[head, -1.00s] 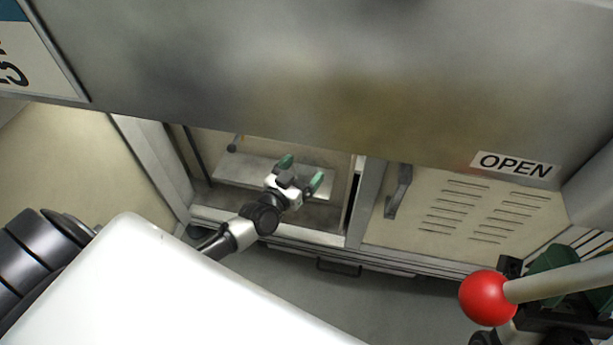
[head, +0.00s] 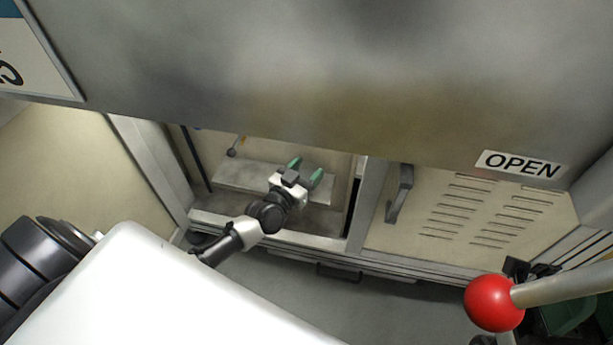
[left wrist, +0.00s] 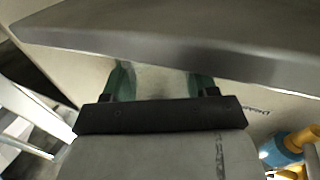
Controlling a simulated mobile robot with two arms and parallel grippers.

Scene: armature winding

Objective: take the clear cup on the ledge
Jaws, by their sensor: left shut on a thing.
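My left gripper (head: 306,171) reaches into the open machine bay, its green fingers over the grey metal ledge (head: 235,175). In the left wrist view, the green fingers of my left gripper (left wrist: 161,84) stand apart with a faint, pale, see-through shape between them. This fits the clear cup (left wrist: 160,79), and the gripper is shut on it. The cup's outline is blurred, and I cannot make it out in the head view. Dark green and black parts (head: 572,318) at the lower right may be my right gripper; its jaws cannot be read.
A large metal panel (head: 320,70) marked OPEN hangs over the bay. A vented door (head: 470,215) with a handle stands to the right. A red ball knob (head: 493,302) is near. A dark grey slab (left wrist: 170,40) crosses the left wrist view, with a blue and yellow object (left wrist: 285,150) at right.

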